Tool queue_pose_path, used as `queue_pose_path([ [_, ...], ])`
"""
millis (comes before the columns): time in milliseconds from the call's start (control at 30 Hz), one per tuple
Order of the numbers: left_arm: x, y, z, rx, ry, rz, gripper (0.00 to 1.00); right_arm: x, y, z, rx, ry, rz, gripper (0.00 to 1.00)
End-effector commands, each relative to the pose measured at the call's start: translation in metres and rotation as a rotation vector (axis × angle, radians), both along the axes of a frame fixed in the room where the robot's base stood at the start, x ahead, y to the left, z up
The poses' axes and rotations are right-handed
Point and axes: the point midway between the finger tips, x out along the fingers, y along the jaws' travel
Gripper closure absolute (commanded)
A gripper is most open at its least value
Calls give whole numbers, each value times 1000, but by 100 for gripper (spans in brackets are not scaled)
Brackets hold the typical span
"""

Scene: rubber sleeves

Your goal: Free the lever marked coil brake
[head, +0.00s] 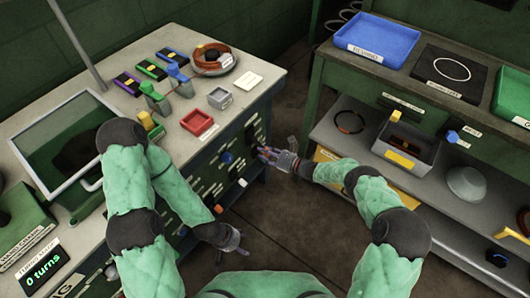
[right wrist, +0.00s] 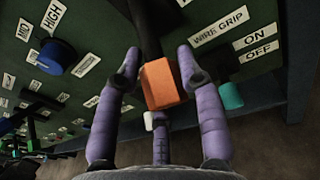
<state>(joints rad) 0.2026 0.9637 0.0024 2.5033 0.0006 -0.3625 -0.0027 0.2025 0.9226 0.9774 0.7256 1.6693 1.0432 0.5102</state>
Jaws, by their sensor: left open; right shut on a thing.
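An orange lever handle (right wrist: 163,84) on a dark shaft sits between the purple fingers of my right gripper (right wrist: 158,66) in the right wrist view. In the head view my right gripper (head: 268,154) is at the right end of the bench's front panel. It is shut on the orange handle. The label beside the shaft reads WIRE GRIP (right wrist: 219,28); I cannot read a coil brake label in either view. My left gripper (head: 230,239) is open and empty, low in front of the panel.
A blue knob (right wrist: 57,57) with MID and HIGH labels and a teal switch (right wrist: 231,96) near the ON and OFF labels flank the handle. A counter display (head: 43,271) reads 0 turns. Shelves with trays (head: 376,40) stand at right. Floor between is clear.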

Motion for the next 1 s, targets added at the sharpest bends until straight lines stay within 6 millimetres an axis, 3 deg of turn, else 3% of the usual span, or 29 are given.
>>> queue_pose_path([
  [33, 0, 0, 0, 0, 0, 0, 37, 10, -8, 7, -5, -16, -19, 100],
  [233, 0, 0, 0, 0, 0, 0, 37, 11, -8, 7, -5, -16, -20, 100],
  [267, 0, 0, 0, 0, 0, 0, 37, 11, -8, 7, -5, -16, -20, 57],
  [300, 0, 0, 0, 0, 0, 0, 37, 11, -8, 7, -5, -16, -20, 45],
  [333, 0, 0, 0, 0, 0, 0, 37, 11, -8, 7, -5, -15, -20, 43],
  [800, 0, 0, 0, 0, 0, 0, 37, 4, -4, 3, -1, -6, -8, 43],
  [1000, 0, 0, 0, 0, 0, 0, 37, -3, -19, 5, -2, -6, -11, 43],
])
